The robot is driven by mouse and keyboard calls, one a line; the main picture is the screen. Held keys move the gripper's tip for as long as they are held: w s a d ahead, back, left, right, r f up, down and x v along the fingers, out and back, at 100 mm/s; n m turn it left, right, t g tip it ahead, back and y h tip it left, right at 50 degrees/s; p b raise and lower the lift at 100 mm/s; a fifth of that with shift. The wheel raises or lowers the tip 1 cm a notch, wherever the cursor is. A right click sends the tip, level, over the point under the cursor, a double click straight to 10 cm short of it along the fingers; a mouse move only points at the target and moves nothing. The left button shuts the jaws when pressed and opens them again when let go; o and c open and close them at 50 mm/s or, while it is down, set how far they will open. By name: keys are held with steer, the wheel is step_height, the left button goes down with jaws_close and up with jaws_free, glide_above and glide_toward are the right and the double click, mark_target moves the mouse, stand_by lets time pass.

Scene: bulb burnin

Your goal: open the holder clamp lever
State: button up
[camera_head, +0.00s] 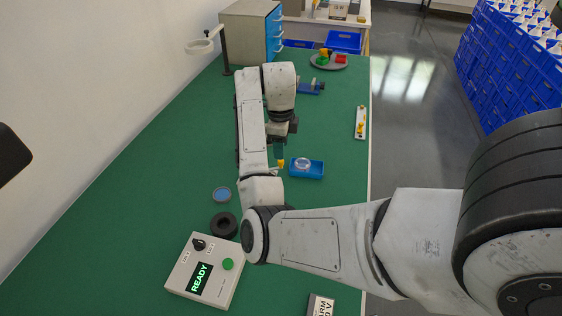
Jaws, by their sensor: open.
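My gripper (284,133) hangs over the green bench, pointing down, and is open. Just below it in the picture is a small yellow tip (281,163), which may be the end of the clamp lever. It is close to the gripper, but I cannot tell whether they touch. A small dark teal part (278,151) shows between them. Most of whatever carries the yellow tip is hidden behind my arm, so the lever's position cannot be read.
Right of the yellow tip is a blue tray (316,176) with a clear round piece (302,164). Below are a blue disc (222,194), a black ring (224,225) and a control box (180,283) reading READY. A blue fixture (310,87) stands behind. The left bench (130,190) is clear.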

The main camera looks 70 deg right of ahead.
step_height(320, 180, down, 4)
steer(key=shift+d+r+b, duration=0.1)
steer(key=shift+r+b, duration=0.15)
steer(key=shift+b, duration=0.55)
steer(key=shift+f, duration=1)
steer(key=shift+c, duration=0.2)
jaws_close()
